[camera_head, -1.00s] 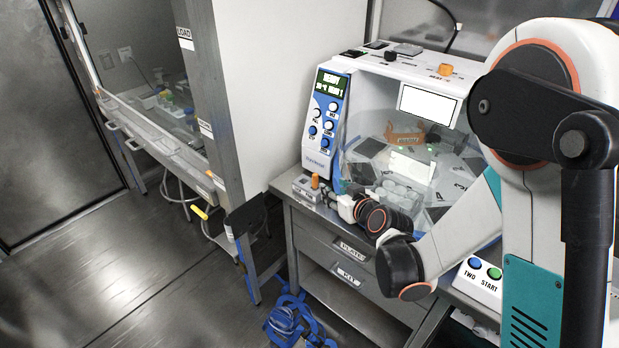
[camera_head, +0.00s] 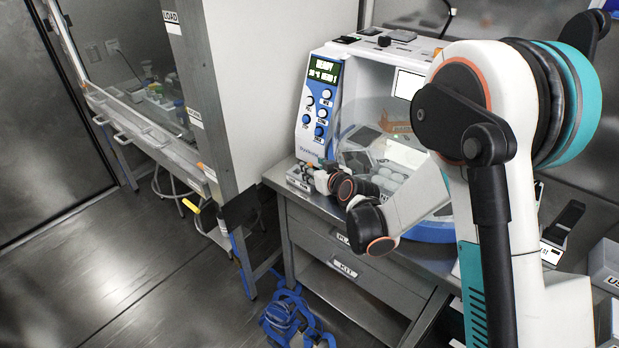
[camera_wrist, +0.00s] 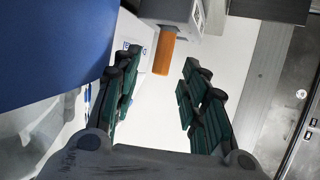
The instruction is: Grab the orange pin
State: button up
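The orange pin (camera_wrist: 164,52) is a short cylinder at the upper middle of the wrist view, joined to a grey block (camera_wrist: 182,12). My gripper (camera_wrist: 161,60) is open, its two dark green fingers on either side of the pin in the picture. Gaps show between the pin and both fingers; I cannot tell how far past the tips it lies. In the head view my gripper (camera_head: 312,178) is low over the small box (camera_head: 297,175) at the counter's front left corner. The pin is mostly hidden there.
The blue and white machine (camera_head: 322,100) with a lit display stands just behind my gripper. A tall grey cabinet (camera_head: 205,110) is to the left. The drawer unit (camera_head: 350,262) is below. Blue straps (camera_head: 285,318) lie on the floor.

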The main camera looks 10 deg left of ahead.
aim_at(309, 164)
jog(key=b+x, duration=0.1)
jog(key=x, duration=0.3)
jog(key=shift+a+f+b, duration=0.1)
jog(key=shift+f+b, duration=0.1)
jog(key=shift+b, duration=0.15)
jog(key=shift+r, duration=0.1)
grip_shut()
